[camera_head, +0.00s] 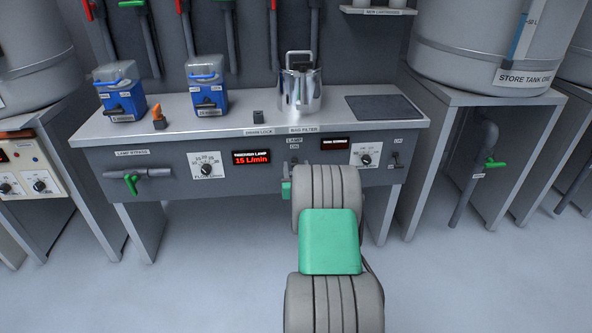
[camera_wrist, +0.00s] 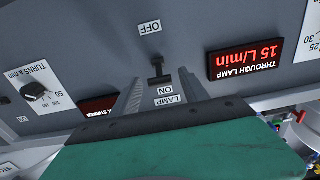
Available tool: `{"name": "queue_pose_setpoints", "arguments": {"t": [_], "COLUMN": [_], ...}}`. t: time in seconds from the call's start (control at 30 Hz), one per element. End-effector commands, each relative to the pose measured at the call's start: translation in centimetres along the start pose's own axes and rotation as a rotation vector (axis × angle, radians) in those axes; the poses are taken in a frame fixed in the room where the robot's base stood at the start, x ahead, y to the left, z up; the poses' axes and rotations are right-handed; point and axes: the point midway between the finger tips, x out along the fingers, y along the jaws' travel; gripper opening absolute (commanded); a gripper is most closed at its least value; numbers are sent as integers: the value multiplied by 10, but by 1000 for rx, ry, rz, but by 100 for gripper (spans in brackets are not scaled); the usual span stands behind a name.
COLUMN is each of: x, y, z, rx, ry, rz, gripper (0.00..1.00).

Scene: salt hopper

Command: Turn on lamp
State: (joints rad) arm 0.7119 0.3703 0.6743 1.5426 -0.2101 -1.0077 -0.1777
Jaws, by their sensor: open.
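The lamp switch (camera_wrist: 158,73) is a small black toggle on the grey panel. The wrist view is upside down, with the OFF label (camera_wrist: 150,27) above the toggle and the LAMP ON labels (camera_wrist: 166,95) below it. I cannot tell clearly which way the toggle is tipped. My gripper (camera_wrist: 160,77) is open, its two grey fingers on either side of the toggle. Contact cannot be made out. In the head view the wrist covers most of my gripper, and the LAMP ON label (camera_head: 294,144) shows just above it.
A red display (camera_head: 252,157) reads 15 L/min. Dials (camera_head: 207,165) (camera_head: 366,155) and another small switch (camera_head: 395,160) share the panel. A green-handled lamp bypass valve (camera_head: 131,183) is at left. A steel pot (camera_head: 300,92) and two blue units (camera_head: 120,98) (camera_head: 206,90) stand on the bench.

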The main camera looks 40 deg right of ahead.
Motion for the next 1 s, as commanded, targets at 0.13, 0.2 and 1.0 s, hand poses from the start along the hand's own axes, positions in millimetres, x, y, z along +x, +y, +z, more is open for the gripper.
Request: {"name": "queue_pose_setpoints", "arguments": {"t": [0.13,0.2,1.0], "x": [14,16,15], "y": [0,0,0], "z": [1,1,0], "rx": [0,0,-1], "ry": [0,-1,-1], "rz": [0,1,1], "gripper": [53,53,0]}}
